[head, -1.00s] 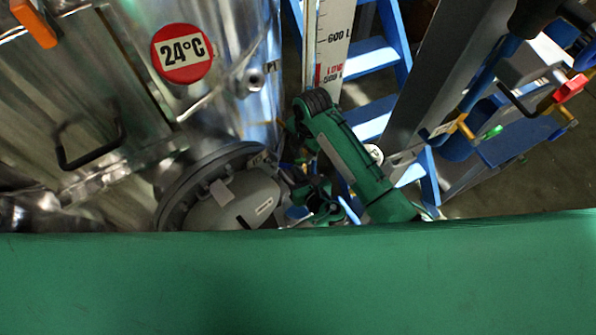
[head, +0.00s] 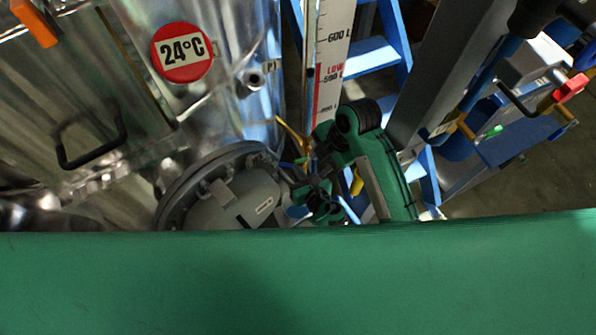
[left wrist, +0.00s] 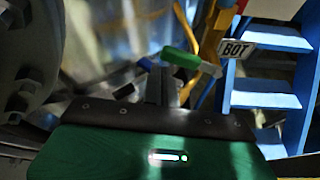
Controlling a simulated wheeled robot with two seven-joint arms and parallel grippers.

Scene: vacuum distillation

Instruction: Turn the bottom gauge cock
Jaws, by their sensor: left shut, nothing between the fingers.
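The bottom gauge cock has a green handle (left wrist: 181,57) on a pale metal stem, beside a yellow pipe (left wrist: 211,38) and a "BOT" tag (left wrist: 237,50) in the left wrist view. My left gripper (left wrist: 161,76) is shut and empty. Its fingertips lie just below the green handle in that view; I cannot tell whether they touch it. In the head view my left gripper (head: 290,174) is small and dark, low beside the tank, below the gauge scale (head: 329,60). The cock is hard to make out there. My right gripper is not in view.
Blue steps (head: 372,55) and a grey post (head: 425,75) stand to the right. A rack with coloured handles (head: 520,130) is farther right.

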